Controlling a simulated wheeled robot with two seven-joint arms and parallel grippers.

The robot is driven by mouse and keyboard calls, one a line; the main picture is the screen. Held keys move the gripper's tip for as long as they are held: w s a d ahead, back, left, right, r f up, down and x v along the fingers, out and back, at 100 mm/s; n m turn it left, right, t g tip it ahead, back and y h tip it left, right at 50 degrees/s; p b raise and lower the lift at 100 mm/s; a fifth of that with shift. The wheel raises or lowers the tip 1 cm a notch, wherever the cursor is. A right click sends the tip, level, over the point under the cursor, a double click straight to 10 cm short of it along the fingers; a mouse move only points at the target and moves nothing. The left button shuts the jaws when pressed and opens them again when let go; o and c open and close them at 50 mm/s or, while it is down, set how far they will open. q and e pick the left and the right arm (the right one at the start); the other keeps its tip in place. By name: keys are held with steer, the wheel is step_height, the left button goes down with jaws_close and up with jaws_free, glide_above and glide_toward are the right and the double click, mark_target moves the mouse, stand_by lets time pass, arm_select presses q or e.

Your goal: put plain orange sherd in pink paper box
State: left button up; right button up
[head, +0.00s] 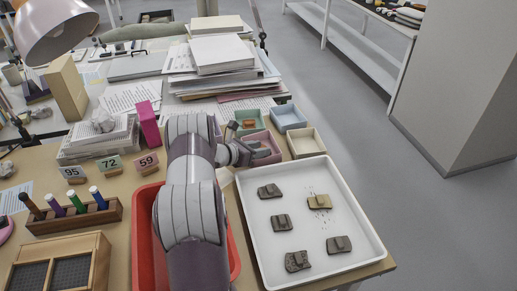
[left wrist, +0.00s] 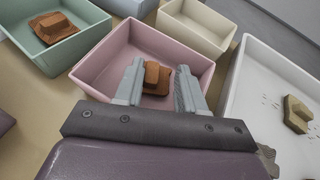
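An orange-brown sherd (left wrist: 154,79) with a raised block on top lies in the pink paper box (left wrist: 88,66). The pink box also shows in the head view (head: 272,157), partly hidden by my gripper. My left gripper (left wrist: 160,75) reaches into the pink box. Its two fingers stand on either side of the sherd's block, with visible gaps, so it looks open. In the head view my left gripper (head: 252,151) is at the pink box. My right gripper is not in view.
Another orange-brown sherd (left wrist: 56,27) lies in the green box (left wrist: 86,38). A cream box (head: 306,142) and a blue box (head: 288,117) stand nearby. A white tray (head: 353,195) holds several grey sherds and a tan one (head: 319,202). A red tray (head: 146,235) lies under my arm.

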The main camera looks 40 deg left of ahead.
arm_select(q)
steer(key=shift+s+p, duration=0.15)
steer(key=shift+p, duration=0.35)
steer(key=v, duration=1.1)
steer(key=shift+s+a+r, duration=0.1)
steer(key=shift+r, duration=0.25)
steer(key=w+d+r+n+g+y, duration=0.25)
steer(key=d+n, duration=0.35)
steer(key=n, duration=0.4)
steer(key=w+d+r+n+g+y, duration=0.1)
steer(key=w+d+n+g+y, duration=0.15)
steer(key=d+n, duration=0.6)
steer(key=s+d+n+g+h, duration=0.1)
steer(key=s+d+n+g, duration=0.6)
steer(key=s+d+n, duration=0.9)
steer(key=s+n, duration=0.3)
steer(key=s, duration=0.1)
steer(key=shift+f, duration=0.35)
